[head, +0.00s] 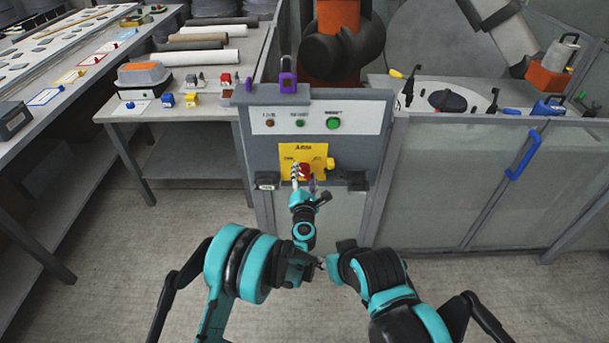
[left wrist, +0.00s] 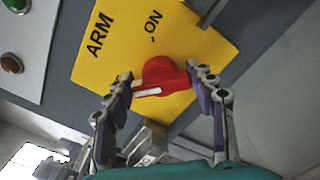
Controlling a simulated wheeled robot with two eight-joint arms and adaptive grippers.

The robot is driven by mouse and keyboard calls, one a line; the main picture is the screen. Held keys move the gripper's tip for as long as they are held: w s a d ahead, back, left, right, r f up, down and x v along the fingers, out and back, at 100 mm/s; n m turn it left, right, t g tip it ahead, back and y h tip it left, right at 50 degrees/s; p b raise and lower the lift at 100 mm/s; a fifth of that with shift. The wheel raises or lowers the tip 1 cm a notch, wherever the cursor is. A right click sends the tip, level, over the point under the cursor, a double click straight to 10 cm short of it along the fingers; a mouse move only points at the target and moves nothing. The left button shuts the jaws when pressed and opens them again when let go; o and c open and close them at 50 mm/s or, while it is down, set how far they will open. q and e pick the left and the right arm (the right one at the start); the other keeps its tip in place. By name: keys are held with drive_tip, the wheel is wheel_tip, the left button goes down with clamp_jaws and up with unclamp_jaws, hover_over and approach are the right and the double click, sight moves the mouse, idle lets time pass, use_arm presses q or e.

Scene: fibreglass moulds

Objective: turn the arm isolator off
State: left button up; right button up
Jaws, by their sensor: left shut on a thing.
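The arm isolator is a yellow plate (head: 290,151) on the front of a grey cabinet, with a red rotary knob (head: 306,170). The left wrist view shows the knob (left wrist: 168,72) close up, with "ARM" and "ON" lettered on the plate (left wrist: 120,55). A white stripe lies on the knob's left part in that view, and "ON" is above the knob. My left gripper (head: 303,184) is at the plate. Its two fingertips (left wrist: 160,84) are on either side of the knob's handle, shut on it. "OFF" cannot be read.
A white panel with indicator lights and a green button (head: 333,123) is above the plate. A purple padlock (head: 288,82) sits on the cabinet top. Dark blocks (head: 267,181) flank the plate below. A bench (head: 150,108) stands left; a fenced enclosure (head: 460,175) is right.

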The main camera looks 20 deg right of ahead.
idle(0.3)
use_arm(q)
drive_tip(key=o, duration=1.2)
drive_tip(key=v, duration=0.7)
drive_tip(key=shift+s+a, duration=0.1)
drive_tip(key=shift+s, duration=0.15)
